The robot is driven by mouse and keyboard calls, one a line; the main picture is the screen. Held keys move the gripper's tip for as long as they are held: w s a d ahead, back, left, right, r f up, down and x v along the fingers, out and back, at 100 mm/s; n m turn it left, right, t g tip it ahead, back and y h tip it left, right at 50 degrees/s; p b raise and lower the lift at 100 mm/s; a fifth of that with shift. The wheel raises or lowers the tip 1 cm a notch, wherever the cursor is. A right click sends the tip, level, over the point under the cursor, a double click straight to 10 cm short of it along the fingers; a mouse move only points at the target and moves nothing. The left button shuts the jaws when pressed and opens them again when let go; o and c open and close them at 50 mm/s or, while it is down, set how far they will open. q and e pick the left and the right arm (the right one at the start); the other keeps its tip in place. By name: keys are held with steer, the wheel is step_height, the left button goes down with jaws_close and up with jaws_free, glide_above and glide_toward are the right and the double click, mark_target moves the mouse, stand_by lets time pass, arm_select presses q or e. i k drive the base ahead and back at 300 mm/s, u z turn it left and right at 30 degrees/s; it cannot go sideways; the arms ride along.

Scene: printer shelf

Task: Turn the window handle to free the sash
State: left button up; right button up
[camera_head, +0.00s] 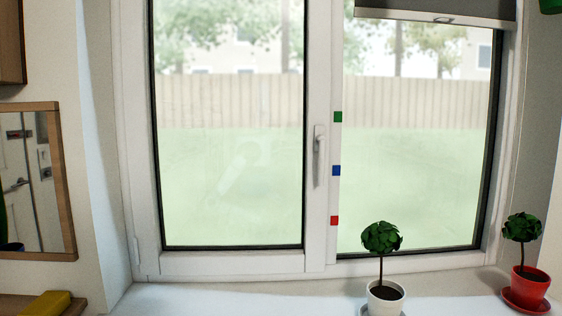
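The white window handle (319,155) is on the right frame post of the left sash (229,262). Its lever hangs down from its upper mount. The left sash looks closed against the frame, with hinges at its left side. Neither of my grippers shows in the head view, and nothing touches the handle.
A small tree in a white pot (385,294) stands on the sill (230,298) right of the handle. Another in a red pot (528,285) stands far right. A blind (440,10) covers the right pane's top. Green, blue and red squares (336,170) mark the frame.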

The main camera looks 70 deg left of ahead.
mark_target(153, 255)
steer(key=u, duration=2.2)
